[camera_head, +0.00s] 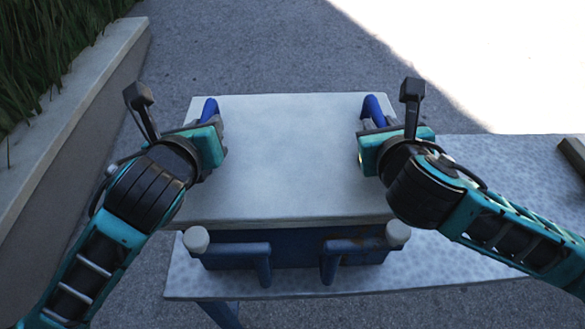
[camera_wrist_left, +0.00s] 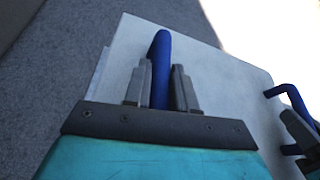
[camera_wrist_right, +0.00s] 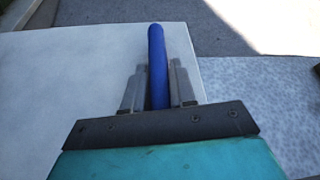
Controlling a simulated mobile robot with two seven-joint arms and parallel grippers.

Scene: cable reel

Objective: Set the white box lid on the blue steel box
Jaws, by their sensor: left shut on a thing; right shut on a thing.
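The white box lid (camera_head: 280,160) is a flat white panel with a blue handle on its left and right sides. It lies level over the blue steel box (camera_head: 300,248), whose front with blue bars and white end caps shows below the lid's near edge. I cannot tell whether the lid touches the box. My left gripper (camera_head: 220,128) is shut on the left blue handle (camera_wrist_left: 160,65). My right gripper (camera_head: 364,130) is shut on the right blue handle (camera_wrist_right: 157,60). Most of the box is hidden under the lid.
The box stands on a grey speckled table (camera_head: 490,200) with free room to the right. A dark object (camera_head: 573,152) lies at the table's right end. A low concrete planter wall (camera_head: 75,115) with grass runs along the left.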

